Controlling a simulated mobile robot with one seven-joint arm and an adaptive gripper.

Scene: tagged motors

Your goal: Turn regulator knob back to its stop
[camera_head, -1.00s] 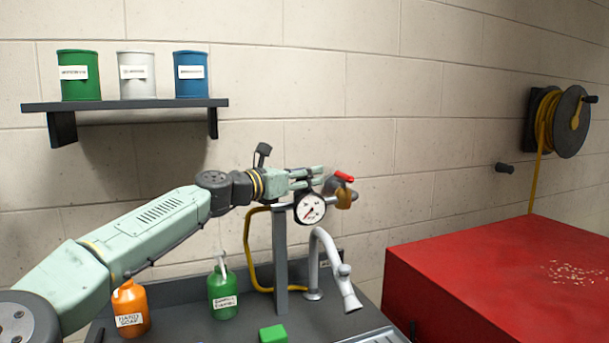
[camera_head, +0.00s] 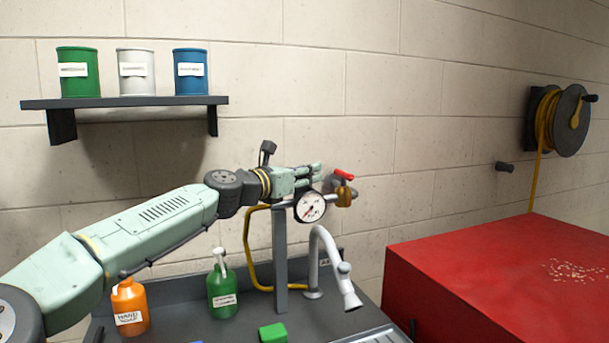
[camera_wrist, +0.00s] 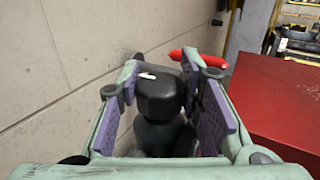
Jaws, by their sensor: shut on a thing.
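The regulator knob (camera_wrist: 160,100) is black with a short white mark on its top edge, and shows between my fingers in the wrist view. My gripper (camera_wrist: 166,105) is shut on it, with a purple pad on each side. In the head view my gripper (camera_head: 312,176) is at the post top, just above the white round gauge (camera_head: 309,207), and hides the knob. The gauge needle points to the lower left. A red lever (camera_head: 343,174) on a brass valve (camera_head: 344,197) sits just right of my fingertips; the lever also shows behind the knob in the wrist view (camera_wrist: 198,63).
A grey post (camera_head: 280,255) carries the regulator above a dark bench with a grey faucet (camera_head: 325,255), a green bottle (camera_head: 222,290) and an orange bottle (camera_head: 130,305). A red cabinet (camera_head: 480,280) stands right. The block wall is close behind.

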